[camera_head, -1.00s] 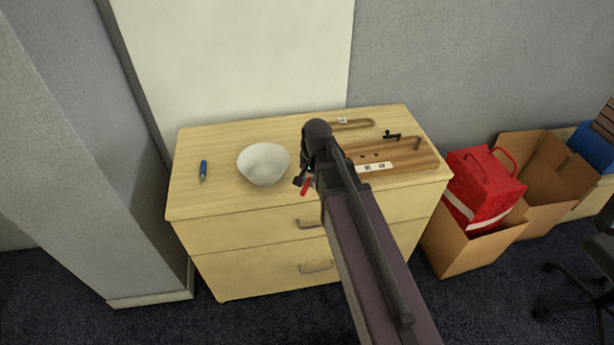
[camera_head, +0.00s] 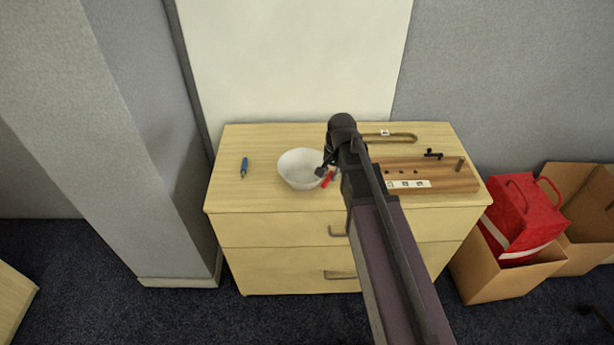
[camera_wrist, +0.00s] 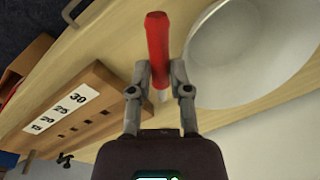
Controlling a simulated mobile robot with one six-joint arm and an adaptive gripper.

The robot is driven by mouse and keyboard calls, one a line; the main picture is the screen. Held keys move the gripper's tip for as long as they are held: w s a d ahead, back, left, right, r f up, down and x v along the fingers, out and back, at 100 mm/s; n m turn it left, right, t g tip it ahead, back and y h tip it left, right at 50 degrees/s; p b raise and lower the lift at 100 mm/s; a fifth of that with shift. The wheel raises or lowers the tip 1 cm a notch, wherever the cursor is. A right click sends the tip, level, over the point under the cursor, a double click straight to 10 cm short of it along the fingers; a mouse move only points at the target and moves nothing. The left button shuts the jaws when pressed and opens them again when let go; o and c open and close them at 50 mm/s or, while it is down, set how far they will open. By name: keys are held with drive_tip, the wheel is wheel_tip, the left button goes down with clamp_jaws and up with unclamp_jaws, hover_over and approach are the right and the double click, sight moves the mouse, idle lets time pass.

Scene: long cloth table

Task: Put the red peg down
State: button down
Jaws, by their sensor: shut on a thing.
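The red peg (camera_wrist: 157,45) is held between the two fingertips of my gripper (camera_wrist: 159,85) in the wrist view. Its red end sticks out beyond the fingers. In the head view the red peg (camera_head: 328,179) shows at the right side of the white bowl, with my gripper (camera_head: 324,171) around it. The gripper is shut on the peg. The peg appears to be above the dresser top (camera_head: 290,207); the exact height is hard to tell. My arm hides part of the dresser top and of the wooden board.
A white bowl (camera_head: 297,176) is close to my gripper. A wooden board (camera_head: 455,180) with holes, number labels and a standing peg lies to the right.

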drive_tip(key=w+a+r+p, duration=0.2)
drive_tip(key=w+a+r, duration=0.1)
drive_tip(key=w+a, duration=0.4)
drive_tip(key=shift+a+r+n+p, duration=0.3)
drive_tip(key=shift+a+p, duration=0.1)
drive_tip(key=shift+a, duration=0.1)
drive_tip(key=shift+f, duration=0.1)
drive_tip(key=b, duration=0.6)
hover_over(303, 178)
drive_tip(key=f, duration=0.6)
drive_tip(key=shift+d+f, duration=0.1)
drive_tip(key=shift+d, duration=0.1)
drive_tip(key=shift+f+b, duration=1.9)
drive_tip(key=shift+b, duration=0.15)
drive_tip(key=shift+f, duration=0.1)
drive_tip(key=c, duration=0.6)
unclamp_jaws()
